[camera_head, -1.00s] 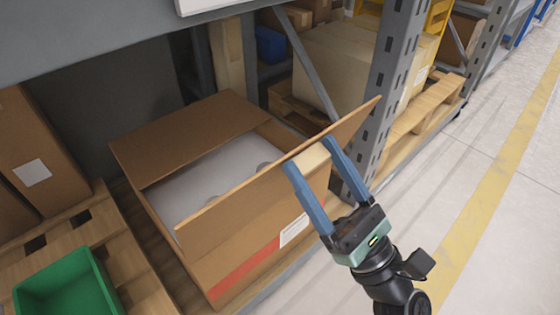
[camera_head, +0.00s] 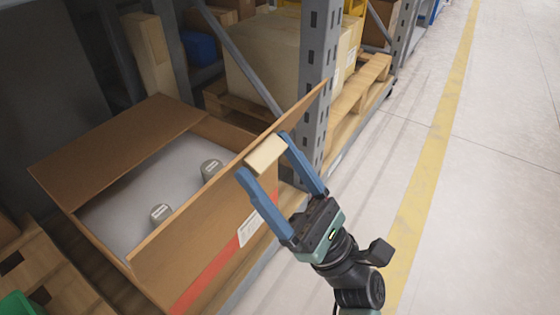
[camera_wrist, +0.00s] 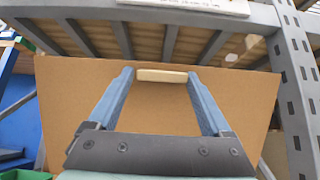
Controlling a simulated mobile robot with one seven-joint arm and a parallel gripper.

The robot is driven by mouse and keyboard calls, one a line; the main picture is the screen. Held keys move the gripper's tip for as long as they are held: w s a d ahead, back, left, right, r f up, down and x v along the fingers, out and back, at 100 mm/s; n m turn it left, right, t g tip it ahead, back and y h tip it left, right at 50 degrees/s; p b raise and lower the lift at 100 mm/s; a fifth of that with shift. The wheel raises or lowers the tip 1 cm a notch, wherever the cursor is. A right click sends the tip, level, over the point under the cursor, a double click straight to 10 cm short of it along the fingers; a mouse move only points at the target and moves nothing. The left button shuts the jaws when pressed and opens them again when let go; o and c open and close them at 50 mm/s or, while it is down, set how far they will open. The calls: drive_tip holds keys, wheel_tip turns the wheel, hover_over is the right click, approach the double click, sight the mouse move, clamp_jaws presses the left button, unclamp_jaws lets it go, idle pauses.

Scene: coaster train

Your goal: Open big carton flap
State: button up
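The big open carton (camera_head: 198,290) stands on the lower rack level in the head view. Its near flap (camera_head: 215,190) stands raised and slanting along the aisle side. Its far flap (camera_head: 110,147) is folded outward. My gripper (camera_head: 265,158) is at the near flap's outer face, by its top edge. A pale block-like handle (camera_head: 266,155) fills the gap between the blue fingertips, so the gripper looks shut on it. In the wrist view the handle (camera_wrist: 162,76) spans between both fingertips, with the flap (camera_wrist: 240,100) broad behind it. Two grey round caps (camera_head: 160,214) show inside the carton.
A grey rack upright (camera_head: 318,85) stands close beyond the flap's far end. A pallet (camera_head: 360,85) with large boxes lies past it. A green bin (camera_head: 18,305) shows at lower left. The aisle floor (camera_head: 480,200) on the right is clear.

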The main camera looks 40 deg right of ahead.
drive_tip(key=shift+o, duration=0.9)
drive_tip(key=shift+s+d+r, duration=0.15)
drive_tip(key=p+v, duration=0.4)
drive_tip(key=v, duration=0.9)
